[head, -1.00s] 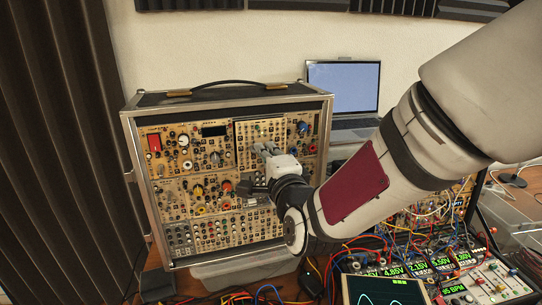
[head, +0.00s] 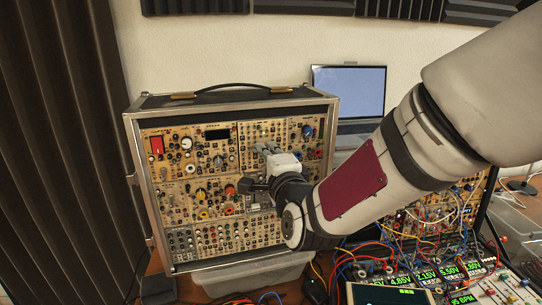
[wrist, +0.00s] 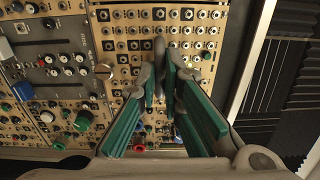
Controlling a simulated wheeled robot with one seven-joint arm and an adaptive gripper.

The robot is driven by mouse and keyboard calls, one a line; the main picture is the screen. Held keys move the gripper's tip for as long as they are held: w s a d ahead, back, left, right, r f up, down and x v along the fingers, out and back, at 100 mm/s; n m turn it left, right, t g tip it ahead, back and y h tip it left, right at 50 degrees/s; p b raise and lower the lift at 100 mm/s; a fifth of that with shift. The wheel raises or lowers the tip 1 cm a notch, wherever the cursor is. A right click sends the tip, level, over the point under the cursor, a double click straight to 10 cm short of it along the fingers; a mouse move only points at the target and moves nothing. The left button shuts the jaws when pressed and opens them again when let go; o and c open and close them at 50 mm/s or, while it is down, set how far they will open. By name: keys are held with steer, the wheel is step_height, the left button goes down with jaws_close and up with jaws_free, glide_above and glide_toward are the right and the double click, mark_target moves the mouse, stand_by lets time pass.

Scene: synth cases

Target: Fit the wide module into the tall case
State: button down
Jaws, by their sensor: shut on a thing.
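The tall case (head: 331,150) stands upright with its panel-filled front facing me. In its upper right is a tan panel (head: 262,131) with small knobs, which looks like the wide module; it lies close to flush with its neighbours. My gripper (head: 248,187) is at the case front, just below this panel. In the wrist view my gripper's (wrist: 163,75) green-padded fingers are nearly together, their tips in front of a jack panel (wrist: 125,45). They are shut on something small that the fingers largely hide. I cannot tell which part of the module they hold.
A laptop (head: 348,92) stands behind the case on the right. Patch cables (head: 330,270) and lit instruments (head: 430,275) crowd the lower right. A dark foam panel (head: 60,120) stands left of the case. A clear plastic bin (head: 245,277) sits beneath it.

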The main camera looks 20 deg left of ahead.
steer(key=shift+w+a, duration=0.2)
steer(key=c, duration=1.7)
jaws_free()
steer(key=shift+o, duration=0.2)
steer(key=v, duration=1.2)
